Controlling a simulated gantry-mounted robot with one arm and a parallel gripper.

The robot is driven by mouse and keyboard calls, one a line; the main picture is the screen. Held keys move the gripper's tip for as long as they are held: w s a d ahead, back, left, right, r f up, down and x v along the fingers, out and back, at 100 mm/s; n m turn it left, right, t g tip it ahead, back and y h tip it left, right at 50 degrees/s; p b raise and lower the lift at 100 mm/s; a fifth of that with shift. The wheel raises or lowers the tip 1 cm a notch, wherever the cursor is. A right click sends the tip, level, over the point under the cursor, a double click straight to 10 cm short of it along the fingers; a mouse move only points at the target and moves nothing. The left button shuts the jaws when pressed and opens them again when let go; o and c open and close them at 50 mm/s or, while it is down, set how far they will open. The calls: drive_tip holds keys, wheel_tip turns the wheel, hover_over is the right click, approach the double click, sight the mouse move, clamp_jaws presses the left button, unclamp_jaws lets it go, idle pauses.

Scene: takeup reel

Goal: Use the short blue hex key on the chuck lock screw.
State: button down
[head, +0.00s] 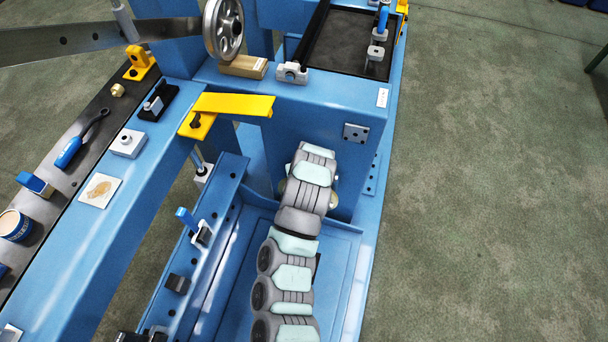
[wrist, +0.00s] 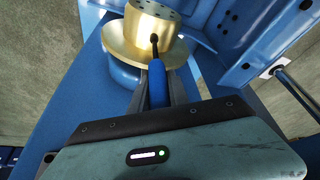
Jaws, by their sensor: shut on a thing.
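In the wrist view, my gripper (wrist: 156,82) is shut on a blue-handled key (wrist: 157,88). The key's dark shaft points away from me, and its tip overlaps the brass chuck (wrist: 142,22). I cannot tell whether the tip sits in the lock screw, as the tip covers that spot. The chuck has a wide flange and several small holes in its face. In the head view, my arm covers the gripper and key; only slivers of brass show beside my wrist.
A yellow bracket (head: 235,105) juts out above left of my wrist. Blue machine walls (head: 370,200) flank my arm closely. A spoked handwheel (head: 223,30) stands at the top. A black shelf (head: 85,110) at left holds a blue-handled tool (head: 80,140) and a tin (head: 15,226).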

drive_tip(key=shift+f, duration=0.9)
drive_tip(key=c, duration=1.8)
unclamp_jaws()
clamp_jaws()
